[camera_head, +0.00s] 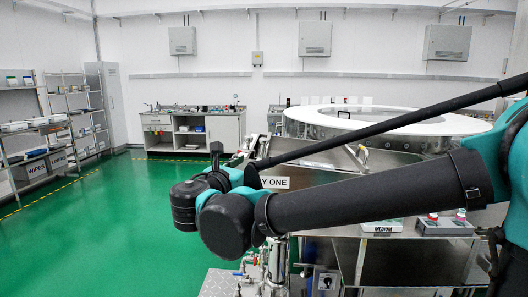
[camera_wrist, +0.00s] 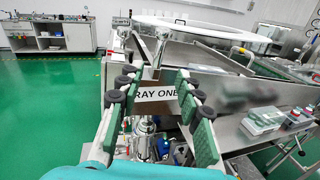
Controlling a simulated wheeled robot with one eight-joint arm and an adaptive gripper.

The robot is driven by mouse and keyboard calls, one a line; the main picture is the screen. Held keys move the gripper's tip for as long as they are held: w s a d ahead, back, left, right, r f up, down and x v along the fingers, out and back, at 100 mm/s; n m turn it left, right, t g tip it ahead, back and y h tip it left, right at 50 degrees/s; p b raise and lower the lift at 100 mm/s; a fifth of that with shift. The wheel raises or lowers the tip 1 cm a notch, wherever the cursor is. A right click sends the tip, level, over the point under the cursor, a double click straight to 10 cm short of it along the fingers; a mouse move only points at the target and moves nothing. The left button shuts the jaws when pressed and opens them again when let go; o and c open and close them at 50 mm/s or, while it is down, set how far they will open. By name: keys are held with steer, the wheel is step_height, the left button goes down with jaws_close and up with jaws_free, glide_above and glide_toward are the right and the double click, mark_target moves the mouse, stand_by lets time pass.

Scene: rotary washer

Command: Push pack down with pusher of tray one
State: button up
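Tray one is a metal tray with a white label (camera_wrist: 157,94) reading "RAY ONE", the first letter being covered. Its label also shows partly in the head view (camera_head: 274,183) behind my arm. A thin metal bracket (camera_wrist: 148,58), perhaps the pusher, stands at the tray's near left end in the wrist view. My gripper (camera_wrist: 155,75) is open and empty, its two green-padded fingers on either side of the label and bracket. I cannot tell whether it touches them. In the head view my arm hides much of the tray. I cannot make out a pack inside it.
The large round white-topped washer (camera_head: 385,120) stands behind the tray. A box marked "MEDIUM" (camera_head: 382,227) and red-capped bottles (camera_head: 460,215) stand on a metal surface at right. Pipes and valves (camera_head: 272,265) are below the tray. Green floor (camera_head: 100,220) at left is free.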

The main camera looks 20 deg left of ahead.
mark_target(262, 151)
steer(key=w, duration=1.3)
steer(key=shift+d, duration=0.2)
jaws_close()
